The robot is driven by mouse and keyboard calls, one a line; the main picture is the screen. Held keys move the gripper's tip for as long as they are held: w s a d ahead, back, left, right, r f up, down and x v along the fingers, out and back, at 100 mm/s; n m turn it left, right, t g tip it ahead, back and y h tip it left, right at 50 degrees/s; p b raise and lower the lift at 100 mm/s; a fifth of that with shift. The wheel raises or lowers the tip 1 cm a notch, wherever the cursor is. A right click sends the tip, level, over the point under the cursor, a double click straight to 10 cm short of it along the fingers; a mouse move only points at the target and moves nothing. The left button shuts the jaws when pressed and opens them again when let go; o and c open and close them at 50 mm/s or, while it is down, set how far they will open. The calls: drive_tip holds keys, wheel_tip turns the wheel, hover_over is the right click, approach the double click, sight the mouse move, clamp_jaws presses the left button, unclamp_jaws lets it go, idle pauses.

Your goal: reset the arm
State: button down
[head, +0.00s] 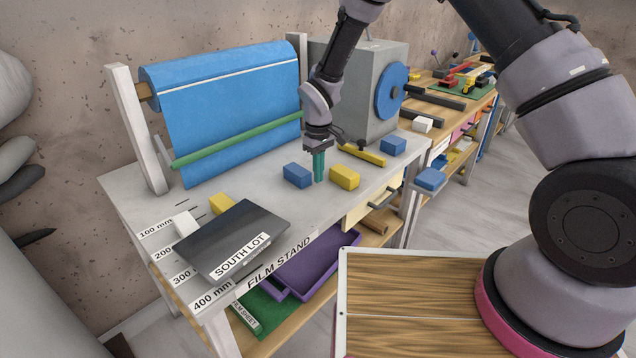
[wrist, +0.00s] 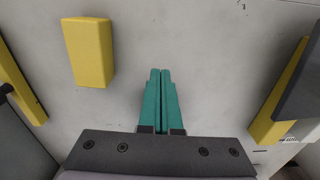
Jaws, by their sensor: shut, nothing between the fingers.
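My gripper (head: 319,178) points down over the grey slab top (head: 255,190), between a blue block (head: 297,175) on its left and a yellow block (head: 344,177) on its right. Its teal fingers are together and hold nothing. In the wrist view the closed fingers (wrist: 160,73) stand over bare grey surface, with a yellow block (wrist: 88,52) off to their left. I cannot tell whether the fingertips touch the slab.
A blue roll (head: 225,95) stands at the back left, a grey machine with a blue disc (head: 391,90) at the back right. A dark SOUTH LOT panel (head: 235,235) lies front left near a yellow block (head: 221,203). A long yellow bar (head: 363,154) and another blue block (head: 393,145) lie behind.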

drive_tip(key=w+d+r+m+t, duration=0.1)
drive_tip(key=d+r, duration=0.3)
drive_tip(key=r, duration=0.5)
drive_tip(key=d+r+m, duration=0.2)
drive_tip(key=d+r, duration=0.1)
drive_tip(key=r, duration=0.6)
drive_tip(key=s+d+r+m+t+y, duration=0.15)
drive_tip(key=s+d+r+m, duration=0.25)
drive_tip(key=d+r, duration=0.9)
drive_tip(key=s+d+r+m+t, duration=0.2)
drive_tip(key=s+d+r, duration=0.3)
drive_tip(key=s, duration=0.4)
drive_tip(key=s+d+r+m+t, duration=0.2)
drive_tip(key=s+d+r+m, duration=0.2)
drive_tip(key=s, duration=0.5)
drive_tip(key=shift+d+r+m+t, duration=0.4)
drive_tip(key=shift+d+r, duration=0.2)
drive_tip(key=shift+d, duration=0.4)
